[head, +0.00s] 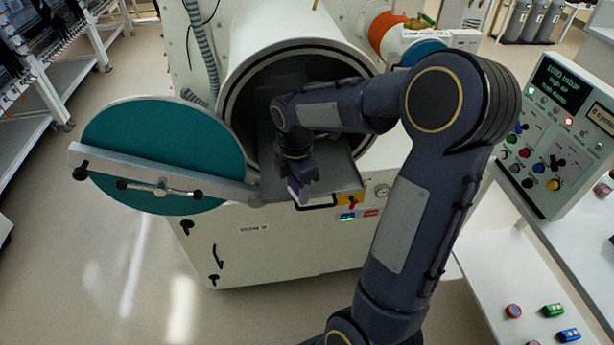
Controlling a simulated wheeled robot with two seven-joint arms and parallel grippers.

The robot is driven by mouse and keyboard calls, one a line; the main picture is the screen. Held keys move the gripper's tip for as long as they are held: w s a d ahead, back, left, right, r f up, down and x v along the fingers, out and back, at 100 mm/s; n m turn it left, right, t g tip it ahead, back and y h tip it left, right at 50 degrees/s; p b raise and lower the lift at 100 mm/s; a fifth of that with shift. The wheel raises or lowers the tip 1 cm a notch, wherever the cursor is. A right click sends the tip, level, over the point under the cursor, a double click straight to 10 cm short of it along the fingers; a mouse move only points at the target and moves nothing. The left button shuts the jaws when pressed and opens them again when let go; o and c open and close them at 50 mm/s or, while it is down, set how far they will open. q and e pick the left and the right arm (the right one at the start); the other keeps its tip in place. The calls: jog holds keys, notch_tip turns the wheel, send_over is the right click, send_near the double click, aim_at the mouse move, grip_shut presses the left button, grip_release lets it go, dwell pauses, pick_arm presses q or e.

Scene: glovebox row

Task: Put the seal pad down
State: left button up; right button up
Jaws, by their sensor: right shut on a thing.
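My right gripper (299,184) points down over the front of a grey tray (345,177) at the mouth of the round chamber. It is shut on a small pale lilac piece, which looks like the seal pad (292,189). The fingers hide part of the pad. I cannot tell whether the pad touches the tray. My left gripper is not in view.
The teal round door (140,140) stands open at the left, with its bar across it. The chamber rim (232,105) surrounds the tray. A control console (555,125) and a white table (490,262) with small coloured pieces stand at the right.

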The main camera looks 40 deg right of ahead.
jog(key=w+a+f+m, duration=0.5)
jog(key=a+f+m, duration=0.6)
jog(key=m, duration=0.5)
jog(key=shift+a+f, duration=0.4)
jog(key=shift+a, duration=0.8)
